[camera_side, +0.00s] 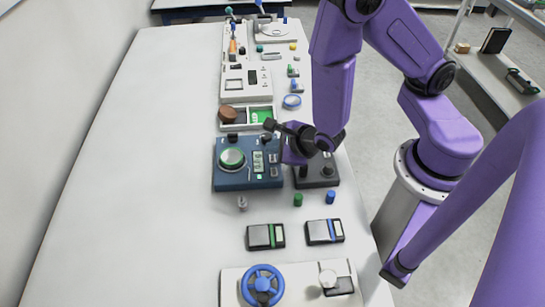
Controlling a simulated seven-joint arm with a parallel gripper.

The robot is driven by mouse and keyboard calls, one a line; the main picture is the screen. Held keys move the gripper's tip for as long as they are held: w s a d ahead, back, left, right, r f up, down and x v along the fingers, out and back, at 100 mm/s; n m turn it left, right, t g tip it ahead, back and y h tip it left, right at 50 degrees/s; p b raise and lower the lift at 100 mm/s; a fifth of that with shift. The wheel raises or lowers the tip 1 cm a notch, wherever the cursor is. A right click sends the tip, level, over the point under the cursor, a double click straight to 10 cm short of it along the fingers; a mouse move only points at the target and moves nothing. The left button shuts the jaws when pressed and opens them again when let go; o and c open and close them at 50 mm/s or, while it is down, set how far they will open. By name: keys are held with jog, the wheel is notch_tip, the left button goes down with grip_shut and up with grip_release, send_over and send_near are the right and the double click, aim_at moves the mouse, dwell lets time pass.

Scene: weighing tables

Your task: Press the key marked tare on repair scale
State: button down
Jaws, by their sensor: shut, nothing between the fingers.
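A blue box-shaped device (222,178) stands mid-table, with a round green plate (232,158) on its left and a pale green panel (258,162) and small grey keys (274,172) on its right. It looks like a scale, but no marking is readable, so I cannot tell which key is tare or whether this is the repair scale. My gripper (270,125) is shut and empty. It points left and appears over the blue device's back right edge; its height above it is unclear. My wrist hides part of a dark box (322,181) to the right.
A tray (228,125) with a brown round piece and a green section lies behind. Green (298,200) and blue (330,197) cylinders, two small flat devices (260,237) (320,232) and a panel with a blue wheel (262,285) lie in front. The table's left side is clear.

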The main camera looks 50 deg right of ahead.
aim_at(275, 160)
jog(key=shift+r, duration=2.15)
jog(key=shift+r, duration=0.15)
jog(key=s+d+r+m+g+h, duration=0.3)
jog(key=d+r+m, duration=0.5)
jog(key=m, duration=0.9)
jog(key=s+a+r+m+g+y, duration=0.1)
jog(key=s+r+m+g+y, duration=0.1)
jog(key=s+m, duration=0.5)
jog(key=s+a+r+m+g+y, duration=0.1)
jog(key=s+a+r+m+g, duration=0.1)
jog(key=s+m, duration=0.5)
jog(key=shift+r+m+g+y, duration=0.4)
jog(key=shift+r+g, duration=0.4)
jog(key=shift+g, duration=0.2)
jog(key=shift+d, duration=0.1)
